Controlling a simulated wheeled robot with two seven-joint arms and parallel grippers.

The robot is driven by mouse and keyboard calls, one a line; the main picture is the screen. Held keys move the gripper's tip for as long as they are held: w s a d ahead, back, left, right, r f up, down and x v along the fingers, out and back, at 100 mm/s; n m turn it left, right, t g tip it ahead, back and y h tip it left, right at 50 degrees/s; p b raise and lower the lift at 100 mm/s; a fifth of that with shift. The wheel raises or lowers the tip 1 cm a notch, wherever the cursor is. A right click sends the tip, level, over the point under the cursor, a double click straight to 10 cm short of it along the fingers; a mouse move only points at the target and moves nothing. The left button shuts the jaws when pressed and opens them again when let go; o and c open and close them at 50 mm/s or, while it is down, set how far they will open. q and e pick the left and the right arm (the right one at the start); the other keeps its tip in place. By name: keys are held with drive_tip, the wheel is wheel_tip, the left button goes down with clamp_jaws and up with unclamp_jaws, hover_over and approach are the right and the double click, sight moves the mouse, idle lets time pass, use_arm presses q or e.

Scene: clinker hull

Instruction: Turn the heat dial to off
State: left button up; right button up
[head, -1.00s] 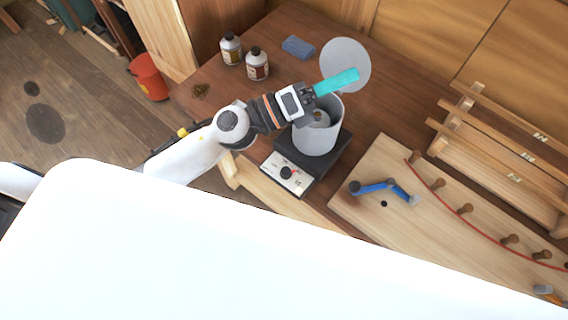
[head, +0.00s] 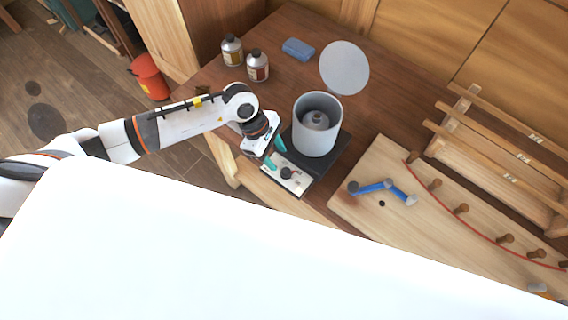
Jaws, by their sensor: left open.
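The heat dial (head: 286,173) is a dark round knob on the pale front panel (head: 297,184) of a black heater base. A grey pot (head: 318,138) stands on the base, its round lid (head: 344,68) raised behind it. My left gripper (head: 275,157) points down just above and behind the dial at the panel's left side. Its teal fingers are apart with nothing seen between them. I cannot tell whether a finger touches the dial. The panel's markings are too small to read and partly hidden. My right gripper is not in view.
Two bottles (head: 257,66) and a blue block (head: 298,48) stand at the back of the wooden bench. A board with pegs (head: 434,184) and a blue-handled tool (head: 376,187) lies right of the heater. A wooden rack (head: 500,150) stands farther right. A red bucket (head: 149,78) is on the floor.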

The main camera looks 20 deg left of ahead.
sight(285, 170)
use_arm(q)
drive_tip(key=p+x, duration=0.1)
drive_tip(key=x, duration=0.5)
drive_tip(key=shift+d+f, duration=0.2)
drive_tip(key=shift+f, duration=0.1)
drive_tip(key=c, duration=1)
